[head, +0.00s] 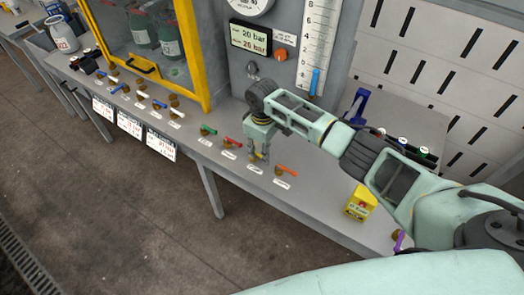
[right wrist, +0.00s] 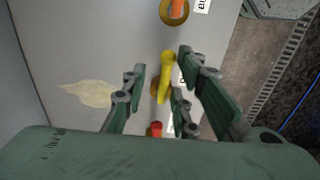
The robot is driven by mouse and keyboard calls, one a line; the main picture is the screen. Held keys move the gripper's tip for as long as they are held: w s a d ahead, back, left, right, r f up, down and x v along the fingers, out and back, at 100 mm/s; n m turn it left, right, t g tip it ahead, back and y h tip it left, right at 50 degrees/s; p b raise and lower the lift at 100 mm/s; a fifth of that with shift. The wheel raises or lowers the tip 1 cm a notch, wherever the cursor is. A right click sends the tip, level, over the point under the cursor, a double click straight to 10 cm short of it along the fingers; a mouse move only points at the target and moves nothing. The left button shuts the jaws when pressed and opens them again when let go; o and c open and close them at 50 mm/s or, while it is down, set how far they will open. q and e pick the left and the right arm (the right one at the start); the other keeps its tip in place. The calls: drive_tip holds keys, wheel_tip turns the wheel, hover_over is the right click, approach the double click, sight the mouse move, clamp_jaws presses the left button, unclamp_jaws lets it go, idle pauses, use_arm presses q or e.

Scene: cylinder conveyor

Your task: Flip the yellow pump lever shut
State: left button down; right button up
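The yellow pump lever (right wrist: 167,72) stands on a brass-coloured base on the grey bench, between the open fingers of my right gripper (right wrist: 161,72) in the right wrist view. I cannot tell whether a finger touches it. In the head view my right gripper (head: 257,152) points down over the lever row and mostly hides the yellow lever. My left gripper is not in view.
An orange lever (head: 287,170) and a red lever (head: 232,143) flank the yellow one closely. A green lever (head: 208,130) is further left. A yellow box (head: 360,203) stands to the right. A yellow-framed cabinet (head: 196,60) rises behind.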

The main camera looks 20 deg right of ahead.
drive_tip(key=shift+s+a, duration=0.1)
drive_tip(key=shift+a+r, duration=0.1)
drive_tip(key=shift+r, duration=0.15)
wheel_tip(320, 180, up, 11)
drive_tip(key=shift+r, duration=0.2)
idle(0.5)
